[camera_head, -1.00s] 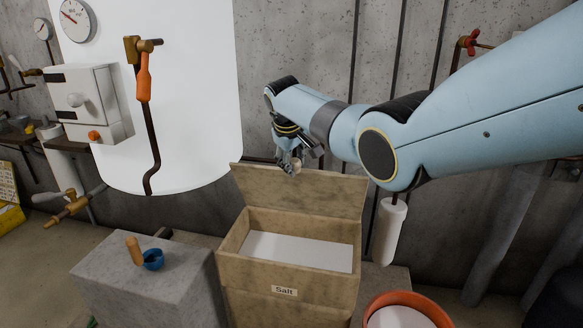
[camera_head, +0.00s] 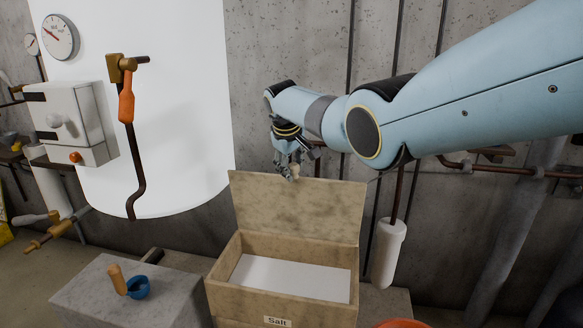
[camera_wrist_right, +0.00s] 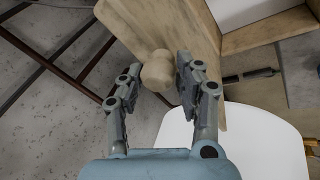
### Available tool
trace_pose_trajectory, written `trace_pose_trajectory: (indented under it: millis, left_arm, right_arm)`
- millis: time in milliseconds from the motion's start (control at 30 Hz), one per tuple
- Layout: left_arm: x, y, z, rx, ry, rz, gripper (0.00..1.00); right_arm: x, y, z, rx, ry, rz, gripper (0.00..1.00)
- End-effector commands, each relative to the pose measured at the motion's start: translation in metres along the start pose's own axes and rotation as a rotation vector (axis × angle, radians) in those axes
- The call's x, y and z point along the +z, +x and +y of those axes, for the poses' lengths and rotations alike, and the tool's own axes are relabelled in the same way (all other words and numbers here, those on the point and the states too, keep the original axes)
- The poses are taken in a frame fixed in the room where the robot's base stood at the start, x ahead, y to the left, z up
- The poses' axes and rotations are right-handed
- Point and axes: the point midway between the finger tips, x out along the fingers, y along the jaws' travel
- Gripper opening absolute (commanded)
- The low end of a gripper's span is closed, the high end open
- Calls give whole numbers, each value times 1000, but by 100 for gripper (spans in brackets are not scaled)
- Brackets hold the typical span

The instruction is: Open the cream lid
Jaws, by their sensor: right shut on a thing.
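The cream lid (camera_head: 300,207) stands raised at the back of the wooden box (camera_head: 285,306) labelled Salt, and the box is open. White salt (camera_head: 290,277) shows inside. My right gripper (camera_head: 290,162) is at the lid's top edge in the head view. In the right wrist view, my right gripper (camera_wrist_right: 158,78) has its fingers on both sides of the lid's round knob (camera_wrist_right: 157,70) and is shut on it. The lid (camera_wrist_right: 185,25) extends beyond the knob there. My left gripper is not in view.
A white cylinder (camera_head: 388,250) hangs at right. An orange pot's rim (camera_head: 400,323) shows at the bottom.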

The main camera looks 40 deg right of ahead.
Motion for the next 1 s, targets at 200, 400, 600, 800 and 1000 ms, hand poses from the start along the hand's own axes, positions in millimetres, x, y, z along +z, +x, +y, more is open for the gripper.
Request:
trace_pose_trajectory:
  millis: [200, 400, 600, 800, 1000]
  left_arm:
    - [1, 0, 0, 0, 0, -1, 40]
    - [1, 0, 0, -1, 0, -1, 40]
    - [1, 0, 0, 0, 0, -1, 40]
    - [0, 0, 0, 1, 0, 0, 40]
    - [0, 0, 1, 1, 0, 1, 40]
  right_arm:
    - [-1, -1, 4, 8, 1, 5, 54]
    - [-1, -1, 2, 5, 1, 3, 54]
    - [-1, -7, 2, 4, 1, 4, 54]
    - [-1, -34, 1, 4, 1, 7, 54]
    - [-2, -79, 2, 5, 1, 7, 54]
